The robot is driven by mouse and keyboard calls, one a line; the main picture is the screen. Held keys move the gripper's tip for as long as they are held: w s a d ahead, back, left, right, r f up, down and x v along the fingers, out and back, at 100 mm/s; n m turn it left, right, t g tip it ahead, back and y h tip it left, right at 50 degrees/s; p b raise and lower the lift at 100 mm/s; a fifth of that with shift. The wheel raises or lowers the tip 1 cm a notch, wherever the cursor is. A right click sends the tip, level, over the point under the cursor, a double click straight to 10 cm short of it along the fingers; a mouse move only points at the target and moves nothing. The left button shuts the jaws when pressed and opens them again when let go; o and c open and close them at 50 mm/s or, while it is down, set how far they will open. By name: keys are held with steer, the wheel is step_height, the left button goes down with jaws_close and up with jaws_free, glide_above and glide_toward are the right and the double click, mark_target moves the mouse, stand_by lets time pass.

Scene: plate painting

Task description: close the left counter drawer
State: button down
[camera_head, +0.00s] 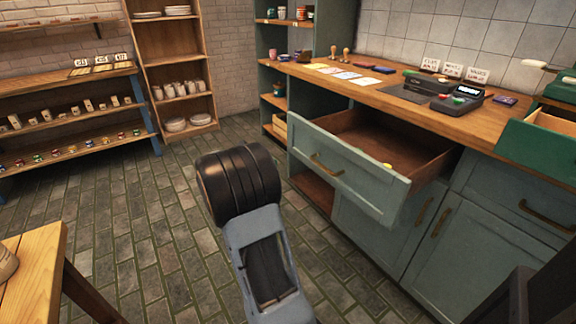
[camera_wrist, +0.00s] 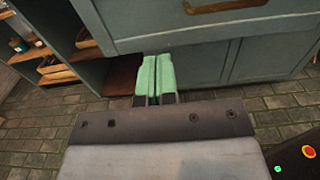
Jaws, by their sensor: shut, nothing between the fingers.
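The left counter drawer (camera_head: 340,172) is pulled well out from the blue-green counter in the head view. Its brass handle (camera_head: 326,164) is on the front, and a small yellow-green thing (camera_head: 387,166) shows inside. In the wrist view the drawer front (camera_wrist: 150,28) fills the top, with its handle (camera_wrist: 225,6) at the upper edge. My gripper (camera_wrist: 156,62) has its green fingers together and empty. The fingertips appear just below the drawer front's lower edge in that picture; I cannot tell whether they touch it. My gripper is not visible in the head view.
The counter top (camera_head: 395,96) carries a card terminal (camera_head: 457,99), cards and stamps. Another drawer, green, (camera_head: 540,150) stands open at the right. Open shelves (camera_wrist: 60,62) are left of the drawer. A wooden table (camera_head: 35,265) is at lower left. The tiled floor between is clear.

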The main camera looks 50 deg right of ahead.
mark_target(310, 148)
steer(key=b+x, duration=0.3)
steer(key=x, duration=0.9)
steer(key=shift+s+d+f+b, duration=0.1)
steer(key=shift+s+d+b, duration=0.05)
steer(key=shift+d+b, duration=0.15)
steer(key=shift+s+d, duration=0.1)
steer(key=shift+d, duration=0.2)
steer(key=shift+d, duration=0.15)
